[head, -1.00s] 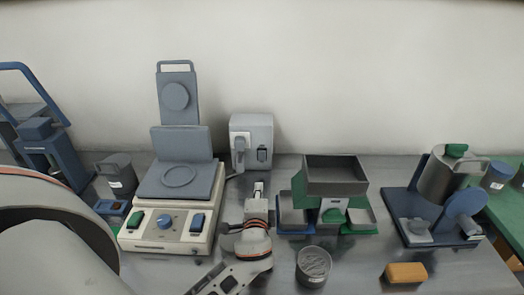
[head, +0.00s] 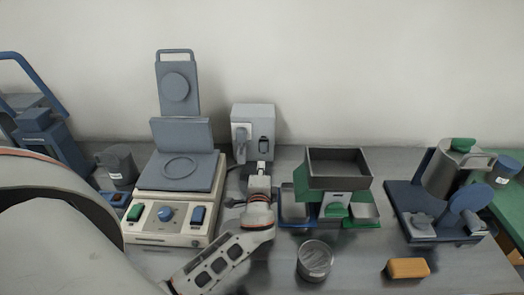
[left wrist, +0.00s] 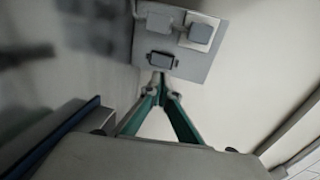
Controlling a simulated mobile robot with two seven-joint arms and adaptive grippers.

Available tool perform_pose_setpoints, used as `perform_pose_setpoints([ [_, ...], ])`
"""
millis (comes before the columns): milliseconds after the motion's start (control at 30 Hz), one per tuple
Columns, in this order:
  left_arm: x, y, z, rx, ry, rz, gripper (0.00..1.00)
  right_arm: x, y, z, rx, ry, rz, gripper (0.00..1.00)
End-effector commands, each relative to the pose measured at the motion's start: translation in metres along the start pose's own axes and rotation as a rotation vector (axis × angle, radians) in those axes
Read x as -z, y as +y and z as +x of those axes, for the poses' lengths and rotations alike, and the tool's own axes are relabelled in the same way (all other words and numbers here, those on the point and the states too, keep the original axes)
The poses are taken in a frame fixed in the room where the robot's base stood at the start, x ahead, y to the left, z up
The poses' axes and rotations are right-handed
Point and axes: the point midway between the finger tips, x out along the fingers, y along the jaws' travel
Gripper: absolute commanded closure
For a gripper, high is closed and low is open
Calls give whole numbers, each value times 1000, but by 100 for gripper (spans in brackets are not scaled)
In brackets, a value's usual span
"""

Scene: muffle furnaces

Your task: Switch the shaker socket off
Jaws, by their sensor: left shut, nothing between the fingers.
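The grey socket box (head: 252,118) stands against the wall behind the bench. A plug (head: 240,146) sits in its left side, and a dark rocker switch (head: 264,144) is on its right side. My left gripper (head: 258,168) is shut and empty, just in front of and below the switch. In the left wrist view the green fingers (left wrist: 161,78) come together close to the dark-framed rocker (left wrist: 162,60) on the box face (left wrist: 198,68). I cannot tell whether they touch it. The rocker's tilt is unclear. My right gripper is out of view.
A cream device with a grey platform (head: 166,225) stands just left of the arm. A hopper over trays (head: 338,170) stands to the right, with a round metal tin (head: 315,262) in front. A blue-based machine (head: 440,205) and an orange block (head: 408,268) are farther right.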

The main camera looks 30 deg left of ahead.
Motion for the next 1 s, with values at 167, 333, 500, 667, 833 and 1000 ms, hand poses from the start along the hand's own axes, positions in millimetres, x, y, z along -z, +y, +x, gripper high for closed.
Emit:
perform_pose_setpoints([
  [167, -1, -2, 38, 2, -2, 2, 100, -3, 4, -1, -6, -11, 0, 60],
  [333, 0, -5, 68, 2, -1, 1, 100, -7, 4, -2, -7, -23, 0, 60],
  [500, 0, -10, 87, 1, 0, 1, 100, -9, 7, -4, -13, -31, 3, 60],
  [667, 0, -12, 96, -1, 1, 0, 100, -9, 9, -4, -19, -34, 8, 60],
  [833, 0, -12, 97, -1, 1, 0, 100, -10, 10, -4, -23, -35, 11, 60],
  [1000, 0, -12, 97, -1, 1, 0, 100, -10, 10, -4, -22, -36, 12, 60],
])
